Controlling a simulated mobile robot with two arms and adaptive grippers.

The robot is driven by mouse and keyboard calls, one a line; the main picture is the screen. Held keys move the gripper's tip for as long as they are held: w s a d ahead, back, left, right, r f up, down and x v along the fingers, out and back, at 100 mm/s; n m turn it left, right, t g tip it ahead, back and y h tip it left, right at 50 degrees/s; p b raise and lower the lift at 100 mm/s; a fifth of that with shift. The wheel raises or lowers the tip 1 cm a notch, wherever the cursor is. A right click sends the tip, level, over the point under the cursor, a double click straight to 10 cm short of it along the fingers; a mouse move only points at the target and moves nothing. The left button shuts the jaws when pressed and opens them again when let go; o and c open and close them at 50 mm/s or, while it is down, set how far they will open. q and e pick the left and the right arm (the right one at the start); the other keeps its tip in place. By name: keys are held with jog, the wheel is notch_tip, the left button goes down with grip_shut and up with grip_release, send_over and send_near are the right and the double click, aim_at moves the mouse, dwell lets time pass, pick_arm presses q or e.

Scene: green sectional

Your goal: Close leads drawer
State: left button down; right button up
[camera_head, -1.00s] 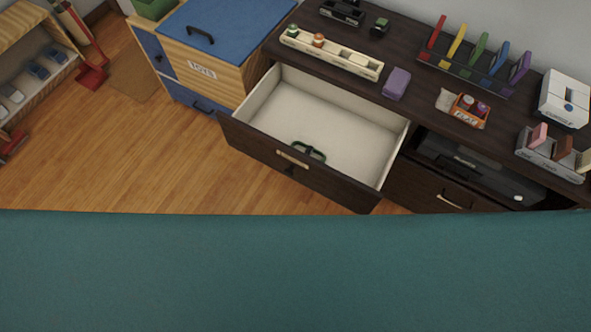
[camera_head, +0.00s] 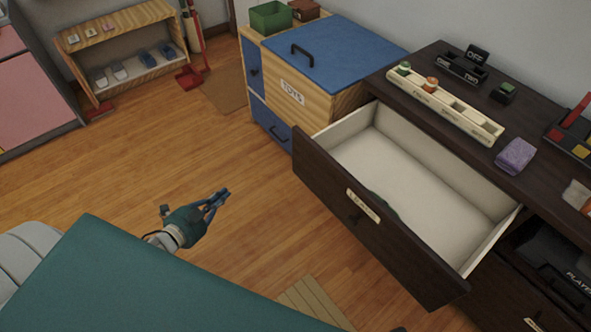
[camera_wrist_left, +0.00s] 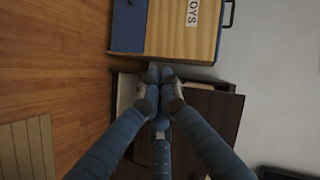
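The leads drawer (camera_head: 345,215) is pulled well out of the dark cabinet, and its pale inside shows. Its dark front carries a small cream label (camera_head: 362,205) and faces the floor on the left. My right gripper is out of view.
A teal sofa part (camera_head: 140,275) fills the lower left. A toys box (camera_head: 320,85) with a blue lid stands beyond the drawer. The cabinet top (camera_head: 450,75) holds a cream holder (camera_head: 450,105) and a purple block (camera_head: 516,155).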

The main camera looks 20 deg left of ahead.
pick_arm(q)
jog(key=w+d+r+m+t+h+b, duration=0.2)
jog(key=w+d+r+m+h+b, duration=0.15)
jog(key=d+r+m+b, duration=0.35)
jog(key=m+h, duration=0.4)
send_near(304, 142)
jog(key=b+x, duration=0.1)
jog(key=x, duration=0.5)
jog(key=shift+w, duration=0.3)
jog(key=shift+w+d+f, duration=0.1)
jog(key=shift+w+d, duration=0.05)
jog(key=shift+w, duration=0.05)
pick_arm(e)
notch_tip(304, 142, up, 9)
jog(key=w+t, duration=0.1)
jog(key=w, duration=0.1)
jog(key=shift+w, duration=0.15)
pick_arm(q)
jog(key=shift+w, duration=0.1)
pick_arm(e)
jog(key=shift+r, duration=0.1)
